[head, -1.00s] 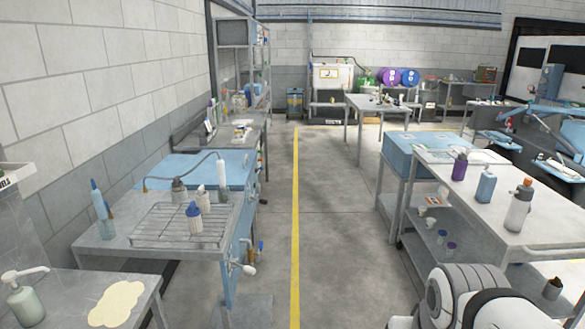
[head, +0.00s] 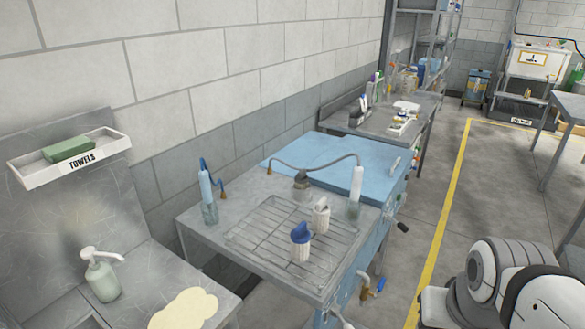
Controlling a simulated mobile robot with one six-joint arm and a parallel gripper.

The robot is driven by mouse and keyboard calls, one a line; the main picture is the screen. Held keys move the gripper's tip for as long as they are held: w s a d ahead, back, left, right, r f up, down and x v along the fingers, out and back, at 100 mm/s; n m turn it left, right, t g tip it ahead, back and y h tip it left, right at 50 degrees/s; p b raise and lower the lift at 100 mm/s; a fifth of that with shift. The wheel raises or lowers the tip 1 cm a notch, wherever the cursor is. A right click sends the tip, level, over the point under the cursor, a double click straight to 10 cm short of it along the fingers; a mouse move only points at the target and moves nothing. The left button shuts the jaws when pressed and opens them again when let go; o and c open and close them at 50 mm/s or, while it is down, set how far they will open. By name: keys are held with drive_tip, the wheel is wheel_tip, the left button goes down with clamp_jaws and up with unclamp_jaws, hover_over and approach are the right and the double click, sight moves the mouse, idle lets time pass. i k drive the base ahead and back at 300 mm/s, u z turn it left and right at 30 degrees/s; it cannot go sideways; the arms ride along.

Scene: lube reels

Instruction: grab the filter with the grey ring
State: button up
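Several small filter-like items stand at the wire rack (head: 262,243) on the metal bench at centre. A white one with a blue top (head: 300,243) is nearest. A white one with a pale top (head: 320,216) stands just behind it to the right. A grey-brown one with a dark top (head: 302,186) stands at the back of the rack. I cannot make out clearly which one has a grey ring. My gripper is not in view; only a white and grey part of my arm shows at lower right, apart from the bench.
A blue-topped unit (head: 325,160) adjoins the bench behind. Clear tubes with hoses (head: 208,192) stand on the bench. At left are a soap pump (head: 101,274), a towels tray (head: 70,158) and a cream spill (head: 184,308). The floor right of the bench is free, with a yellow line (head: 446,220).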

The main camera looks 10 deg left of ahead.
sight(302, 179)
drive_tip(key=u, duration=0.2)
drive_tip(key=i, duration=0.85)
drive_tip(key=u, duration=0.3)
